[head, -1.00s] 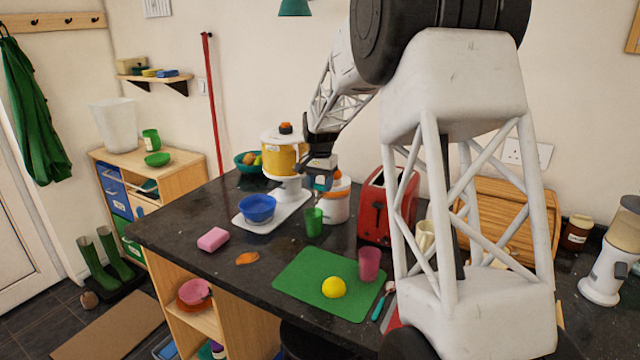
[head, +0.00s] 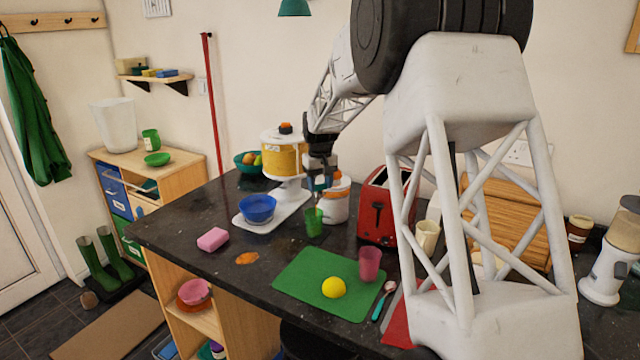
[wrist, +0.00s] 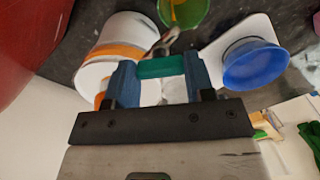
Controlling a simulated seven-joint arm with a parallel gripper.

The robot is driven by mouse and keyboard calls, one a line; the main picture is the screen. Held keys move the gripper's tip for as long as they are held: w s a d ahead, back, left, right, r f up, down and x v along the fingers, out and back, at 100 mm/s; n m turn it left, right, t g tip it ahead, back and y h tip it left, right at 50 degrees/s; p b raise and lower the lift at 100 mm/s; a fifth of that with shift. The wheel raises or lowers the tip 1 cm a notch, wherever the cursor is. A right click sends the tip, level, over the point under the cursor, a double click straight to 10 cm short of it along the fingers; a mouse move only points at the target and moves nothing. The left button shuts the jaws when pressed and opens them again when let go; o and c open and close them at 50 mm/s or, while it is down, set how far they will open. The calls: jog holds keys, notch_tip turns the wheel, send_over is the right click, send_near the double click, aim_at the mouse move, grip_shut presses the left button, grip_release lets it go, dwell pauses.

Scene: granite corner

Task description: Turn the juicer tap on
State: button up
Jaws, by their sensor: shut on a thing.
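The juicer (head: 335,207) is a white vessel with an orange band, left of the red toaster. It also shows in the wrist view (wrist: 129,31). A grey tap spout (wrist: 163,42) points over a green cup (wrist: 186,12), which stands in front of the juicer in the head view (head: 314,223). A thin orange-yellow streak, apparently juice, shows at the cup's mouth. My gripper (head: 318,187) is above the cup at the juicer's front. In the wrist view its blue fingers (wrist: 160,72) are shut on a teal bar, apparently the tap handle (wrist: 161,67). The tap is too small to make out in the head view.
A yellow-drum machine (head: 284,160) with a blue bowl (head: 257,208) on its white base stands left of my gripper. The red toaster (head: 378,215) is close on the right. A green mat (head: 305,278) with a pink cup (head: 370,264) and yellow ball (head: 333,287) lies in front.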

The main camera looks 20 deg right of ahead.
jog(key=n, duration=0.4)
jog(key=shift+n, duration=1.8)
jog(key=o, duration=0.9)
jog(key=shift+r, duration=0.1)
jog(key=shift+r, duration=3.85)
